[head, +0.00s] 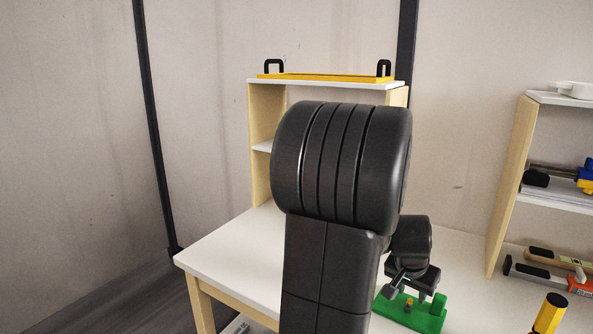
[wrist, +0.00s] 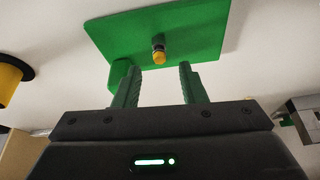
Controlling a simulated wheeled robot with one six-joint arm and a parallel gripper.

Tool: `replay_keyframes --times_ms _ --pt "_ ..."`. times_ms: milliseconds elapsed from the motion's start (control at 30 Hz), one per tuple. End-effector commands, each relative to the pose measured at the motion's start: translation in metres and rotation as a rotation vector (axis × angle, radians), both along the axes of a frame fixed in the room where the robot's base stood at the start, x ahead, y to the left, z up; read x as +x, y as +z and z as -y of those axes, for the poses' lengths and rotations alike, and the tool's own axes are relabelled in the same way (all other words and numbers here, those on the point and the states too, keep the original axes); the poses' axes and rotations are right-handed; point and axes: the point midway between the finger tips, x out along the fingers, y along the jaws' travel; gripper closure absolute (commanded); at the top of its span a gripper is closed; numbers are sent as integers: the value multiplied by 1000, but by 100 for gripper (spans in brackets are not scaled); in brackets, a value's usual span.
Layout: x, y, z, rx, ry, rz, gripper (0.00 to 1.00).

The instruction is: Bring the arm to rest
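My arm fills the middle of the head view and hides part of the table and shelf behind it. My gripper (head: 400,292) is at the arm's end, low in the head view, above or beside a green plate (head: 432,318). In the wrist view, my gripper (wrist: 158,82) has its two fingers apart with a clear gap and nothing between them. The green plate (wrist: 190,32) lies beyond the fingertips with a small yellow-tipped peg (wrist: 159,52) standing on it. I cannot tell if the fingers touch the plate.
A wooden shelf (head: 264,118) at the back carries a yellow tray (head: 330,77) with black handles. A second shelf (head: 512,185) stands at the right. Tools (head: 548,275) and a yellow-black object (head: 550,314) lie at the right. The white table (head: 235,262) is clear at the left.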

Motion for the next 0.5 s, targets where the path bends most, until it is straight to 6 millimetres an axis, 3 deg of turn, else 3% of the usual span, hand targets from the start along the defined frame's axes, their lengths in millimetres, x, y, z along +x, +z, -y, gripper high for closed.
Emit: replay_keyframes --times_ms 33,200,500 --pt "0 12 0 -1 0 1 62" --pt "0 30 0 -1 0 2 62" --pt "0 42 0 -1 0 1 62"
